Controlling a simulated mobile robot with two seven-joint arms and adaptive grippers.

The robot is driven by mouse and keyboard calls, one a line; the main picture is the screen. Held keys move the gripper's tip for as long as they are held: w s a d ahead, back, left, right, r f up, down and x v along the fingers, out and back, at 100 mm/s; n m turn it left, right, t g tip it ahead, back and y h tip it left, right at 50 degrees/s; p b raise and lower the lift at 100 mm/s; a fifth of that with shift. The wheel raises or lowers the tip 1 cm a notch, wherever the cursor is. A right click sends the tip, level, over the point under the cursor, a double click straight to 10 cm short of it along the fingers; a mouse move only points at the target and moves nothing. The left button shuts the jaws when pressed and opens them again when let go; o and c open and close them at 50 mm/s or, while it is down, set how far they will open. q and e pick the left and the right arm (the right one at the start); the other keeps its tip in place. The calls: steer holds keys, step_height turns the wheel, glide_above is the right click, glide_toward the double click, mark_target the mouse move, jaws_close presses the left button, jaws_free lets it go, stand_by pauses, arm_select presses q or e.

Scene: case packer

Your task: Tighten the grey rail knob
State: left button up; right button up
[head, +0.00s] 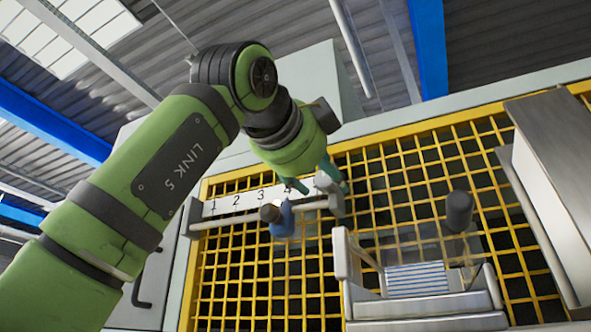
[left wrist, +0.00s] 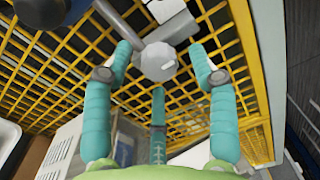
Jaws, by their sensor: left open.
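The grey rail knob (left wrist: 158,62) is a pale, many-sided knob on the rail. In the left wrist view it lies between the spread teal fingers of my left gripper (left wrist: 160,68), with gaps visible around it. In the head view the knob (head: 324,182) is at the right end of the rail (head: 235,219), partly hidden by my left gripper (head: 335,180). My left gripper is open and reaches down to the knob from above. I cannot tell whether any fingertip touches it. My right gripper is not in view.
A blue slider (head: 284,220) with a dark knob sits on the rail left of the grey knob, below a numbered white strip (head: 225,204). A yellow mesh guard (head: 260,290) lies behind. A dark cylinder (head: 459,211) and a pale tray frame (head: 425,308) stand at right.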

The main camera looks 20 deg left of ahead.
arm_select(q)
steer(key=s, duration=1)
steer(key=shift+a+f, duration=0.25)
steer(key=shift+a, duration=0.2)
